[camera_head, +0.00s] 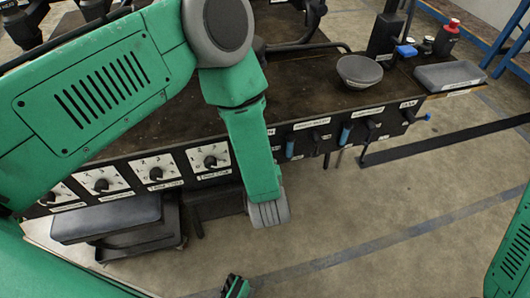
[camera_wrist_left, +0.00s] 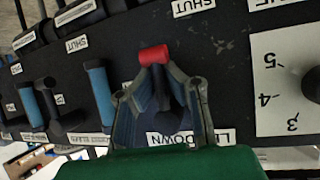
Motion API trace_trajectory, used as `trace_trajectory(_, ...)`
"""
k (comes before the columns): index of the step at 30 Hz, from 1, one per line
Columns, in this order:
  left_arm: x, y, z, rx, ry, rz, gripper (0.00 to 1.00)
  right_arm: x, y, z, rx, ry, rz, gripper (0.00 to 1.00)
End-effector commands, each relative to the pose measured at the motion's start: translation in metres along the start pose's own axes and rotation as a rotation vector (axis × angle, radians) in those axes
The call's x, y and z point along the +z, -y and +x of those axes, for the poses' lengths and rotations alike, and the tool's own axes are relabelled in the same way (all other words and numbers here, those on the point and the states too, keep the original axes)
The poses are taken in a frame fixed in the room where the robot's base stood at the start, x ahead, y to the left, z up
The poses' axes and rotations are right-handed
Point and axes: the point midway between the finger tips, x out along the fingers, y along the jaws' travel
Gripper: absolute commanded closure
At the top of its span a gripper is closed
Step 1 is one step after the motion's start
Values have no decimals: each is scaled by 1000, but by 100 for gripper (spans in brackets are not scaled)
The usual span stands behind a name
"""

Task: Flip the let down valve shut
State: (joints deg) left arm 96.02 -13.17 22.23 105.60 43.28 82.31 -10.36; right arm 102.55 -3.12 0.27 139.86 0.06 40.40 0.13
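The let down valve's handle (camera_wrist_left: 154,55) has a red tip and a dark stem. It stands on the dark panel in the left wrist view, above a partly covered label (camera_wrist_left: 192,139) ending in "DOWN". My left gripper (camera_wrist_left: 160,78) has its fingers drawn inward, one on each side of the stem just below the red tip, and looks shut on it. In the head view my green left arm reaches down over the panel's front. Its grey wrist end (camera_head: 268,213) shows, but the fingers and this valve are hidden there. My right gripper is not clearly visible.
Blue-handled valves (camera_wrist_left: 102,92) stand beside the held one. Numbered dials (camera_head: 156,173) line the panel's left part. A grey bowl (camera_head: 359,71), a red bottle (camera_head: 447,37) and a grey tray (camera_head: 449,76) are on the table. The floor in front is mostly clear.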

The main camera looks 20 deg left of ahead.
Motion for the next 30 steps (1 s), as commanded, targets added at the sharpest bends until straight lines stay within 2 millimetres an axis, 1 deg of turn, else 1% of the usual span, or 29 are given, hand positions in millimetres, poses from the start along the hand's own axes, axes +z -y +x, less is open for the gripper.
trace_trajectory(9,2,0,-2,-2,5,10,100,0,0,0,0,1,0,100)
trace_trajectory(11,2,0,-2,-2,5,10,79,0,0,0,0,1,0,100)
trace_trajectory(12,2,0,-1,-3,5,10,70,0,0,0,0,1,0,100)
trace_trajectory(20,1,0,0,-3,3,9,70,0,0,0,0,1,0,100)
trace_trajectory(23,1,0,-3,-3,4,9,70,2,0,-1,0,-2,0,100)
trace_trajectory(26,2,-1,-14,-3,4,8,70,2,0,-1,0,-2,0,100)
trace_trajectory(29,2,-1,-32,-1,5,12,70,2,0,-1,0,-2,0,100)
trace_trajectory(30,2,-2,-40,0,4,11,70,2,0,-1,0,-2,0,100)
